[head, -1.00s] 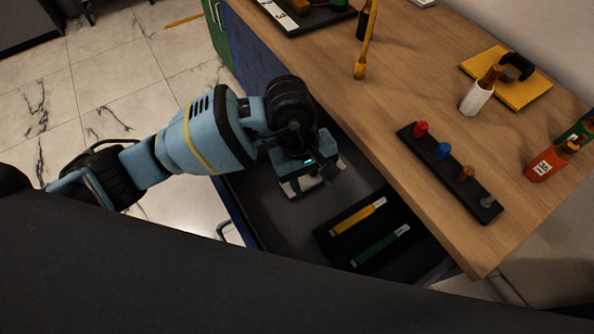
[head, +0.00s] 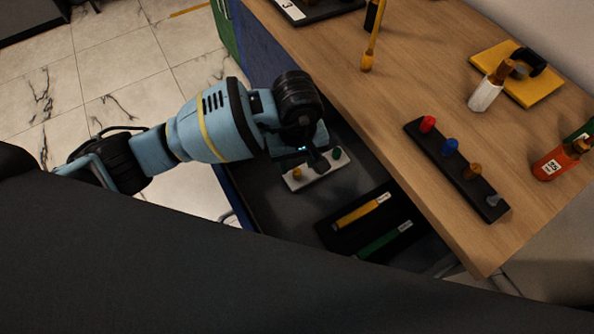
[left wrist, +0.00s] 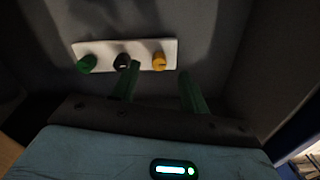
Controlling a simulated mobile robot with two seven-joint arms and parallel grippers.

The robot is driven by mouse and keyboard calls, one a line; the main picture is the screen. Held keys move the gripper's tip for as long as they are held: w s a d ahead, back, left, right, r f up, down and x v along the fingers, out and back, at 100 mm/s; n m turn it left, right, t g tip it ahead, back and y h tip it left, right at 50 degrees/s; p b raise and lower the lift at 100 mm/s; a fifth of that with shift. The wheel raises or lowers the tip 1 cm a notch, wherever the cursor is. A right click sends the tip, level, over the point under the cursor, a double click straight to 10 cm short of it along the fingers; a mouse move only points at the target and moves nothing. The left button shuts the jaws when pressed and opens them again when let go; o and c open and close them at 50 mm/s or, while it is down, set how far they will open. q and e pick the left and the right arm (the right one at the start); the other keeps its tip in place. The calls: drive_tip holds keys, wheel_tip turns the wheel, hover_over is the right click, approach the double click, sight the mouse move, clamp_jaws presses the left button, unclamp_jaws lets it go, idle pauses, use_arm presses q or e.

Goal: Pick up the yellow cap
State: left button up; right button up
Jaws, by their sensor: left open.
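The yellow cap (left wrist: 158,62) stands at the right end of a white strip (left wrist: 101,49) in the left wrist view. A black cap (left wrist: 122,61) is in the middle and a green cap (left wrist: 87,64) at the left end. In the head view the yellow cap (head: 297,174) is at the strip's near left end and the green cap (head: 336,154) at its other end. My left gripper (left wrist: 159,70) is open and empty. In the wrist picture the yellow cap appears between its fingertips, beyond them; I cannot tell the gap. My right gripper is not in view.
The strip lies in an open dark drawer under the wooden worktop (head: 395,155). A black tray (head: 326,234) with a yellow marker (head: 361,211) and a green marker (head: 383,242) lies beside it. The worktop's edge overhangs the drawer at the right. A peg rack (head: 486,201) stands on top.

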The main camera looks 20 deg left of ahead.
sight(297, 171)
use_arm(q)
drive_tip(key=shift+w+f, duration=0.1)
drive_tip(key=shift+f, duration=1.75)
clamp_jaws()
